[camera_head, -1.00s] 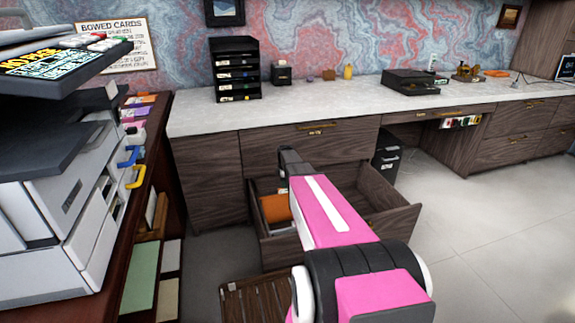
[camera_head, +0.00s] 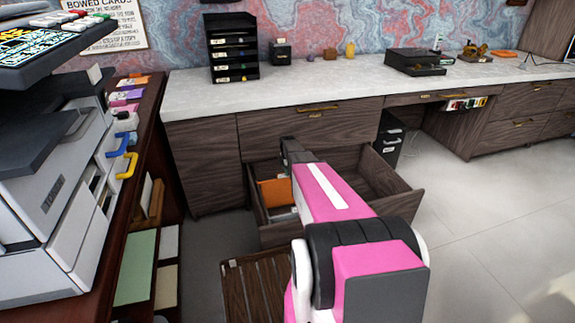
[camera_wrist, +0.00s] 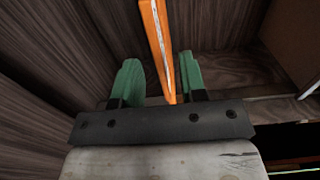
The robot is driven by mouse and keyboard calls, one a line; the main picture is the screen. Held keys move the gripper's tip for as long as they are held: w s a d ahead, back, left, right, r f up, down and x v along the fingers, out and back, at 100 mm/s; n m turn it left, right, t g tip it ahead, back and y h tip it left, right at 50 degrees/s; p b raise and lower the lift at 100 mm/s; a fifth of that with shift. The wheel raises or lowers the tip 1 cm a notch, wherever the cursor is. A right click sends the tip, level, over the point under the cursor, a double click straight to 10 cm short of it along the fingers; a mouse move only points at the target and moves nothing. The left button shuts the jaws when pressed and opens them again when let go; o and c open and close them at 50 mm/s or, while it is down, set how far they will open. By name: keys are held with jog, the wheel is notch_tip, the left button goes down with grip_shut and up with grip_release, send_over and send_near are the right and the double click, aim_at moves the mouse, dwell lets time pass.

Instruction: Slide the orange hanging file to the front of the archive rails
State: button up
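The orange hanging file (camera_head: 274,192) stands in the left part of the open drawer (camera_head: 285,236) in the head view. In the wrist view the orange file (camera_wrist: 157,40) is seen nearly edge-on as a thin upright strip. My gripper (camera_wrist: 158,78) has two green fingers spread apart. The lower end of the file shows between them, closer to the right finger, with a clear gap to the left finger. I cannot make out the archive rails clearly.
Dark wood drawer walls (camera_wrist: 50,75) stand close to the left of the fingers. A white printer (camera_head: 60,170) on a reddish shelf stands at the left. A slatted wooden piece (camera_head: 255,290) is on the floor before the drawer. The floor (camera_head: 480,220) at right is clear.

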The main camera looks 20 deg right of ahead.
jog(key=shift+f, duration=1.05)
grip_shut()
jog(key=shift+s, duration=0.1)
jog(key=s, duration=2)
jog(key=shift+s, duration=0.2)
dwell(2.1)
grip_release()
